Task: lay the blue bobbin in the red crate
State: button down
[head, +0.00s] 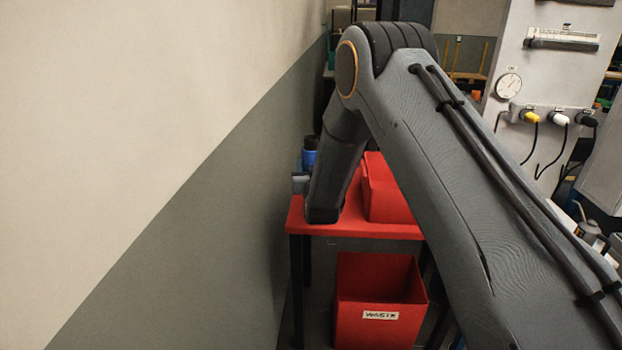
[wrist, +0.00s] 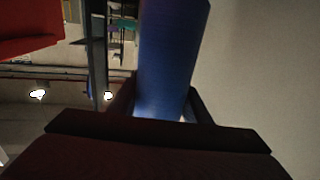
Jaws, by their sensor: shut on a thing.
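The blue bobbin (wrist: 172,55) fills the upper middle of the wrist view, a smooth blue cylinder. My gripper (wrist: 160,108) is shut on its lower end in that picture, one dark finger on each side. The red crate (head: 386,195) stands on the table, right of my forearm and partly covered by my arm. Its inside cannot be seen.
The red table (head: 325,229) has dark legs, and its left edge is close to the grey and cream wall (head: 190,230). A red bin marked waste (head: 380,318) stands below it. A panel with a gauge and plugs (head: 540,95) is at the right.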

notch_tip(320, 180, up, 18)
jog(key=p, duration=0.7)
jog(key=shift+f, duration=0.2)
dwell(0.4)
